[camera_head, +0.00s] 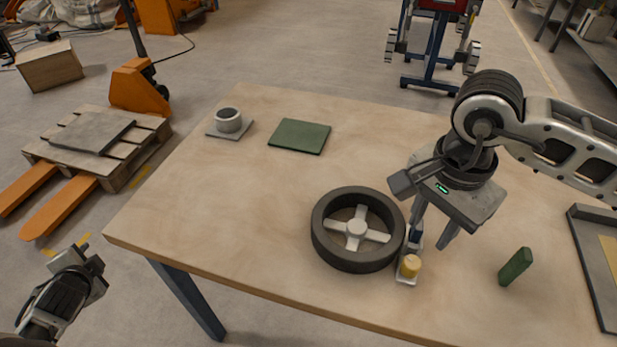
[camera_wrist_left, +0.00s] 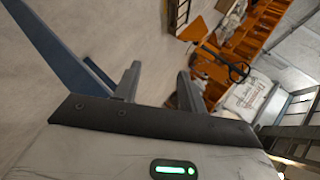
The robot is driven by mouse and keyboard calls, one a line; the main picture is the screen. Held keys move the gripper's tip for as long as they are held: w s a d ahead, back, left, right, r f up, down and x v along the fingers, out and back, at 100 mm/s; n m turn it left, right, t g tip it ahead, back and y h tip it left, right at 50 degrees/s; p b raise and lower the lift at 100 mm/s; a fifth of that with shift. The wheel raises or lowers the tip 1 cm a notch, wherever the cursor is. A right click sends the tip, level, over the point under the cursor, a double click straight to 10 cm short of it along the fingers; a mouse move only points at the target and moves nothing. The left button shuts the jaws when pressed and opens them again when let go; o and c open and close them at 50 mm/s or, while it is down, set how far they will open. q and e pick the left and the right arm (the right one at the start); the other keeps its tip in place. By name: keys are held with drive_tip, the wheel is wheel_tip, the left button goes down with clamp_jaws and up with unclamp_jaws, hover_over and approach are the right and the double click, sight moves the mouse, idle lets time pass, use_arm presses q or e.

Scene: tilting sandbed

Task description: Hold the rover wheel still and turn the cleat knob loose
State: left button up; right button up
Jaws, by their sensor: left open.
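The rover wheel (camera_head: 356,229), a dark tyre with pale spokes and a hub, lies flat near the table's front edge in the head view.
On the wooden table (camera_head: 220,240) are a grey-white cylinder on a plate (camera_head: 228,121), a green mat (camera_head: 300,136), an upright green block (camera_head: 515,266) and a dark tray (camera_head: 590,265) at the right edge. The table's left front is clear. A pallet (camera_head: 100,145) stands on the floor.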

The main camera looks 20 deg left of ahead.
use_arm(q)
drive_tip(key=w+d+r+m+t+h, duration=0.1)
drive_tip(key=w+d+r+m+t, duration=0.15)
drive_tip(key=w+r+t, duration=0.8)
drive_tip(key=w+d+r+m+t+h, duration=0.1)
drive_tip(key=w+d+r+h, duration=0.2)
drive_tip(key=d+r, duration=0.45)
drive_tip(key=w+d+r+m+t+h, duration=0.2)
drive_tip(key=w+d+r+h, duration=0.15)
drive_tip(key=r, duration=0.65)
drive_tip(key=w+d+r+m+t+h, duration=0.1)
drive_tip(key=w+d+r+h, duration=0.15)
drive_tip(key=d+r, duration=0.5)
drive_tip(key=w+d+f+n+g+h, duration=0.1)
drive_tip(key=w+d+f+n+g, duration=0.3)
drive_tip(key=w+d, duration=0.5)
drive_tip(key=d+f+m+g+h, duration=0.2)
drive_tip(key=d+m+g+h, duration=0.35)
drive_tip(key=d, duration=0.95)
drive_tip(key=m+g+y, duration=0.9)
drive_tip(key=m+g, duration=0.2)
drive_tip(key=g, duration=0.2)
hover_over(328, 241)
wheel_tip(328, 241, down, 4)
drive_tip(key=f, duration=0.1)
wheel_tip(328, 241, down, 15)
drive_tip(key=shift+r, duration=0.15)
